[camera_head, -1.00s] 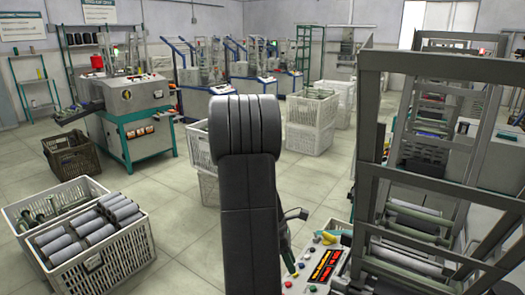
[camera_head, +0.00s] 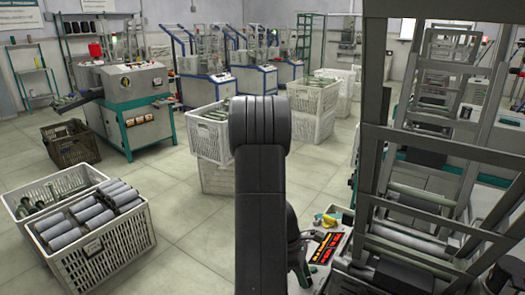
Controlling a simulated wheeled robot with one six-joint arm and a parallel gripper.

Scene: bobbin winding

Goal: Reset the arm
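My arm (camera_head: 262,200) stands upright in the lower middle of the head view, its dark rounded joint at the top. Dark parts near my gripper (camera_head: 303,262) show just right of the arm, beside a control panel. The arm hides most of the gripper, so I cannot see its fingers or whether it holds anything.
Stacked white crates (camera_head: 210,140) stand beyond my arm.

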